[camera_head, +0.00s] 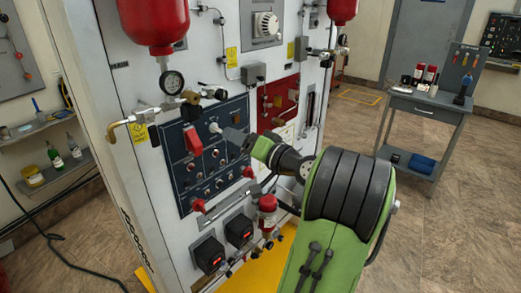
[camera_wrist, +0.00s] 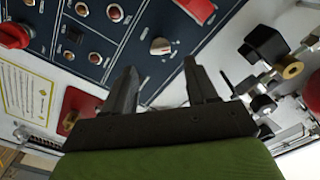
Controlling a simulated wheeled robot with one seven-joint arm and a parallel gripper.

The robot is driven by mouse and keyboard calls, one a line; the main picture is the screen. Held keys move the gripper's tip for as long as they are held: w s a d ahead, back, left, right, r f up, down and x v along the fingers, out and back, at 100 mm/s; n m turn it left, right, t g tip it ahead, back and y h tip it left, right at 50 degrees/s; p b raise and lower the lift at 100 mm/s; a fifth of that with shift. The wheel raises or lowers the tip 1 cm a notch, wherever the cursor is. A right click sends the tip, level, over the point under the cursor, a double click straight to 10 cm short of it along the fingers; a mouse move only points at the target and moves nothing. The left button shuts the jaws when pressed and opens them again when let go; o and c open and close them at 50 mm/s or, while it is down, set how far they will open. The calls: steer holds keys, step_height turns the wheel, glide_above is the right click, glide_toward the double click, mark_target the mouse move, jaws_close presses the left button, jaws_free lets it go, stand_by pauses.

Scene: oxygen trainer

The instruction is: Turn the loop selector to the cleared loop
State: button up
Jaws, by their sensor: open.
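A pale rotary knob (camera_head: 214,128) with a red-orange mark, which looks like the loop selector, sits on the dark blue control panel (camera_head: 180,190) near its upper right. In the wrist view the knob (camera_wrist: 160,46) shows beyond and between my fingertips, with a gap between them and it. My gripper (camera_head: 228,137) reaches to the panel from the right, just beside the knob. In the wrist view my gripper (camera_wrist: 160,68) is open and empty. The knob's label is too small to read.
A red handle (camera_head: 193,140) sticks out left of the knob; it shows in the wrist view (camera_wrist: 197,10). Brass valves, black fittings (camera_wrist: 265,45) and a gauge (camera_head: 172,82) stand out nearby. A red panel (camera_head: 278,103) lies right. A grey cart (camera_head: 430,110) stands apart.

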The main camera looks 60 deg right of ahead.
steer(key=s+a, duration=0.1)
steer(key=s, duration=0.8)
steer(key=shift+s, duration=0.25)
